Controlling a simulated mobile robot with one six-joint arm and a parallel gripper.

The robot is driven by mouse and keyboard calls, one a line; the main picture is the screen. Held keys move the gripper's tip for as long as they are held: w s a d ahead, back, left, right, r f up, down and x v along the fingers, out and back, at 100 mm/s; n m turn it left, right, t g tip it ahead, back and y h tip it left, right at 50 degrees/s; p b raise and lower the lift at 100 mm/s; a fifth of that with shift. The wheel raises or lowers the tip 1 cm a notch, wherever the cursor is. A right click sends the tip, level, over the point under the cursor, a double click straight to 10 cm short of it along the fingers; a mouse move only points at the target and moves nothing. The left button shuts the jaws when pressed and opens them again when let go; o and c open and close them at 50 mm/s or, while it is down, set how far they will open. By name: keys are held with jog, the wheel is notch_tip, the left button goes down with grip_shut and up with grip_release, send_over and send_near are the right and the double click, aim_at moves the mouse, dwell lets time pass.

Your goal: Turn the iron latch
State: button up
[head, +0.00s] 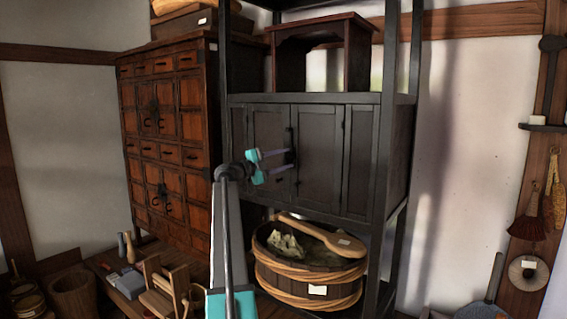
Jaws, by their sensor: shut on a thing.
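The iron latch (289,137) is a dark upright piece on the front of the black cabinet (321,143), where the middle doors meet. My gripper (291,158) reaches in from the left, its two purple fingers pointing right, one above the other. Their tips are at the lower part of the latch, and the gripper is shut on it. The cabinet doors look closed. The latch is small and dark here, so its exact angle and the contact at the fingertips are hard to make out.
A wooden tub (308,283) with a paddle (321,236) across it stands below the cabinet. A brown chest (167,145) stands at left. A dark red stand (320,40) sits on top. Dark posts (388,120) frame the cabinet. Small wooden items crowd the lower left.

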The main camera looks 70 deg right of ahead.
jog(key=shift+w+r+m+y+p, duration=0.15)
jog(key=shift+r+m+y+p, duration=0.2)
jog(key=shift+m, duration=0.75)
jog(key=shift+f+m+y, duration=0.1)
jog(key=shift+m+y, duration=0.15)
jog(key=shift+m, duration=0.25)
jog(key=shift+f, duration=0.15)
jog(key=o, duration=1.1)
jog(key=shift+c, duration=0.2)
jog(key=shift+a, duration=0.1)
jog(key=shift+w+a+f, duration=0.1)
jog(key=shift+w+a, duration=0.05)
jog(key=shift+a, duration=0.25)
jog(key=b+v, duration=0.3)
jog(key=v, duration=1)
jog(key=shift+r, duration=0.25)
